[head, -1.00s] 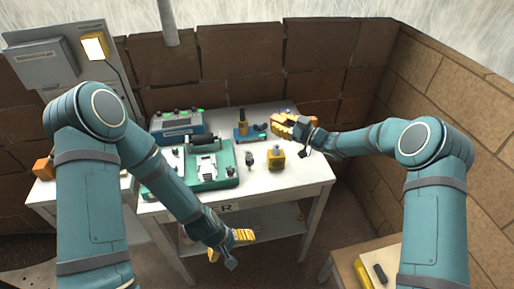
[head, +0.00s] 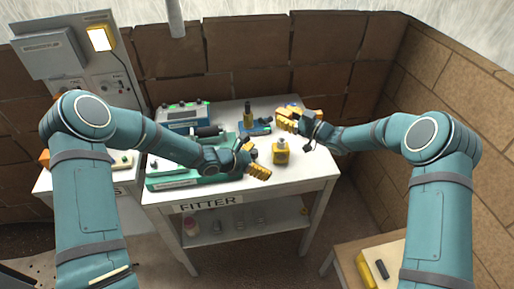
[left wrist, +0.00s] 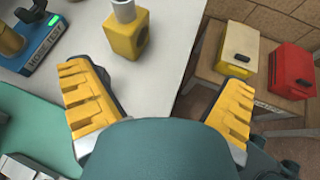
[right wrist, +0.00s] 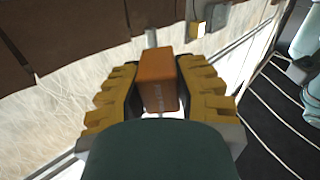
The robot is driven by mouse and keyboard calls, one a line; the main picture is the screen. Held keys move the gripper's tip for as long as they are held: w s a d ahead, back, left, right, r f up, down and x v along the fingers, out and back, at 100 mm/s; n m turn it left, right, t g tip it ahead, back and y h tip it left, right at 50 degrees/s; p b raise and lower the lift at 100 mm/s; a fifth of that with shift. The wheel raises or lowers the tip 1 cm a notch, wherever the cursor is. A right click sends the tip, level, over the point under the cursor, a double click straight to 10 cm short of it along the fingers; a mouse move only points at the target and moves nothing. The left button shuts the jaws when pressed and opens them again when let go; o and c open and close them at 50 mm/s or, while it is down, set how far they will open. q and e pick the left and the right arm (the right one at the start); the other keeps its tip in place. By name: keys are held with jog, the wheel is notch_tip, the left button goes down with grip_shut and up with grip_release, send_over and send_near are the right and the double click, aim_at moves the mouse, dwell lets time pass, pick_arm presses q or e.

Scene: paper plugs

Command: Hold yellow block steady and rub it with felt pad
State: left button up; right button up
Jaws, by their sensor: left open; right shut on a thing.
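The yellow block (head: 281,153) stands upright on the white table near its front right, with a grey cylinder on top. It also shows in the left wrist view (left wrist: 127,38), beyond my left fingers. My left gripper (head: 254,161) is open and empty, just left of the block and apart from it. My right gripper (head: 286,121) is behind the block, above the table's back right. In the right wrist view, it is shut on an orange-brown block (right wrist: 157,82) with small lettering. I cannot tell whether this is the felt pad.
A blue stand (left wrist: 38,43) and a green fixture (head: 165,182) share the white table (head: 308,178). A blue instrument (head: 183,115) stands at the back. A side table holds yellow (left wrist: 235,52) and red (left wrist: 291,71) boxes with dark items on top. Brick walls close the back and right.

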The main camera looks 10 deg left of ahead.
aim_at(279, 145)
pick_arm(q)
jog(key=w+d, duration=0.2)
jog(key=w, duration=0.1)
jog(key=w+d+f+n+t, duration=0.1)
jog(key=w+d, duration=0.1)
jog(key=w, duration=0.2)
jog(key=w+d+f+n+t, duration=0.1)
jog(key=w+d, duration=0.2)
jog(key=w, duration=0.1)
jog(key=shift+f, duration=0.15)
jog(key=shift+c, duration=0.3)
jog(key=shift+s+a, duration=0.1)
grip_shut()
jog(key=shift+f, duration=0.1)
